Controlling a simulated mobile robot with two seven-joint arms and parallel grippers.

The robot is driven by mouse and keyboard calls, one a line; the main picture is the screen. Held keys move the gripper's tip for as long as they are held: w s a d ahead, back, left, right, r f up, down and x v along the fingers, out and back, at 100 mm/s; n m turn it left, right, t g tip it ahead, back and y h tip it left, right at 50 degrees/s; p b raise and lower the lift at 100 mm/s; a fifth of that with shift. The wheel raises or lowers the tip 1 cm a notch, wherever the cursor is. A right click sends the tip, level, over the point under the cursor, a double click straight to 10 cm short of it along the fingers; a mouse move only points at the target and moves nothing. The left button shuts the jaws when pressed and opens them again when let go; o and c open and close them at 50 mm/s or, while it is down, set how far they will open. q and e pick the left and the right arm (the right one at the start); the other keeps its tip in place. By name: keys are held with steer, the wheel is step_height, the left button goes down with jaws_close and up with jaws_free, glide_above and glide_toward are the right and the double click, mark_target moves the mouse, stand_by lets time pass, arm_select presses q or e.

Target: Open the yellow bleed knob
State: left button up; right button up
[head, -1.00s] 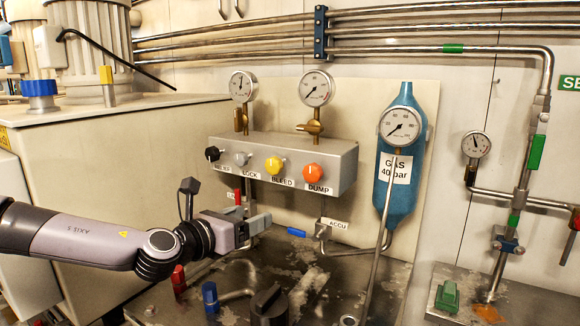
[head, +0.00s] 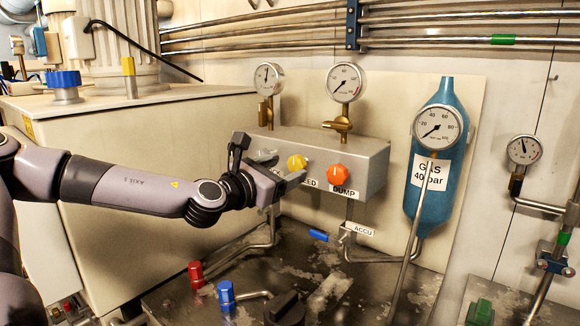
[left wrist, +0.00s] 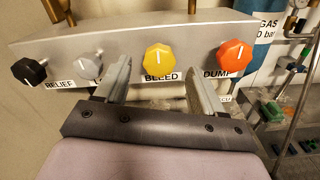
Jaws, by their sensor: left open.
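The yellow bleed knob (head: 297,162) is on the front of a grey valve block (head: 372,160), between the grey lock knob and the orange dump knob (head: 337,174). In the left wrist view the yellow knob (left wrist: 160,59) shows whole above its BLEED label, with its white mark near vertical. My left gripper (head: 286,170) is open and empty, just in front of the block. In the left wrist view its two fingers (left wrist: 156,82) stand apart on either side of the knob's column, a little below the knob. I see no contact with the knob. My right gripper is not in view.
The black relief knob (left wrist: 29,71) and grey lock knob (left wrist: 88,66) sit left of the yellow one. Gauges (head: 346,82) rise above the block. A blue gas bottle (head: 436,170) stands to the right. Red (head: 196,274) and blue (head: 226,295) handles are below.

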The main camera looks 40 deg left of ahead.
mark_target(300, 163)
arm_select(q)
steer(key=shift+w+f+b, duration=0.15)
steer(key=shift+w+b, duration=0.15)
steer(key=shift+w, duration=0.6)
steer(key=shift+w+a, duration=0.15)
steer(key=shift+w, duration=0.3)
steer(key=c, duration=1.1)
